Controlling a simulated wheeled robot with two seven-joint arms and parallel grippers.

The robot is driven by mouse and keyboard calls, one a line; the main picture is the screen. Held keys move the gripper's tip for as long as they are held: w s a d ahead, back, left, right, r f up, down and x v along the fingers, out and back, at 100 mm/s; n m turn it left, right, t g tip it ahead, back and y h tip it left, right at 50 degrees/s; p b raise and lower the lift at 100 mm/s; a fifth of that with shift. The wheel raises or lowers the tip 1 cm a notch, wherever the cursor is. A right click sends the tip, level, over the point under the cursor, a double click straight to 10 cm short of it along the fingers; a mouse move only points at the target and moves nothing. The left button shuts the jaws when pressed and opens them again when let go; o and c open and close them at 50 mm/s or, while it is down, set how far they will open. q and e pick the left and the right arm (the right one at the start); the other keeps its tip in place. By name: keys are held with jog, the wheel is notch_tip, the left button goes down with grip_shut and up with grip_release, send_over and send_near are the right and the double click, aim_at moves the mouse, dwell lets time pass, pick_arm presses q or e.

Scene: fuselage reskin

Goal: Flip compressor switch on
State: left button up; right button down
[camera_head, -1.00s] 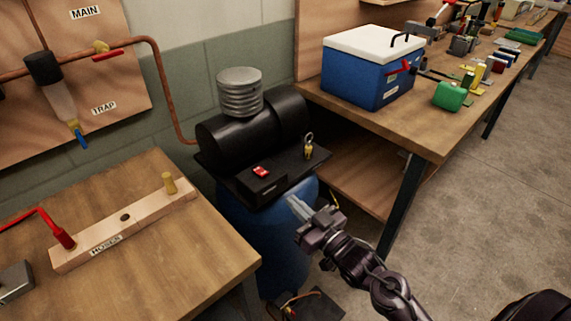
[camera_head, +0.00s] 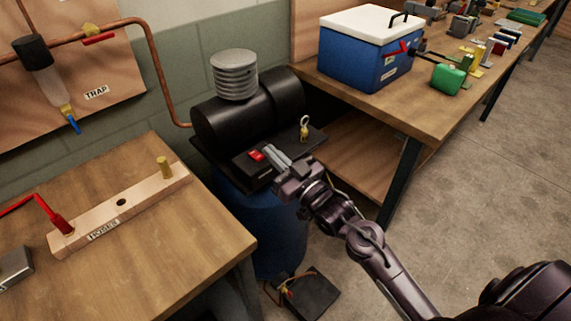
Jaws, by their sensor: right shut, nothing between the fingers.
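The compressor (camera_head: 246,112) stands between the two benches, with a black motor body on a blue tank (camera_head: 277,235). Its red switch (camera_head: 256,155) sits on a black box (camera_head: 252,164) on the top plate. My right gripper (camera_head: 271,151) is shut and empty. Its fingertips are close beside the red switch, to its right in the picture. I cannot tell whether they touch it. Whether the switch is on or off is too small to tell. My left gripper is not in view.
A brass ring-topped fitting (camera_head: 304,131) stands on the plate right of the switch. A wooden bench (camera_head: 150,270) with a hose board (camera_head: 130,210) is at left. A blue cooler (camera_head: 365,58) stands on the right bench. A black pedal-like box (camera_head: 310,294) lies on the floor.

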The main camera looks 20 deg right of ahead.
aim_at(266, 164)
jog(key=x, duration=0.4)
jog(key=shift+r+p, duration=0.15)
jog(key=shift+p, duration=0.15)
notch_tip(266, 164, down, 3)
jog(key=shift+s+r, duration=0.1)
jog(key=shift+s+d+f, duration=0.1)
jog(key=shift+s+f, duration=0.1)
jog(key=shift+f, duration=0.55)
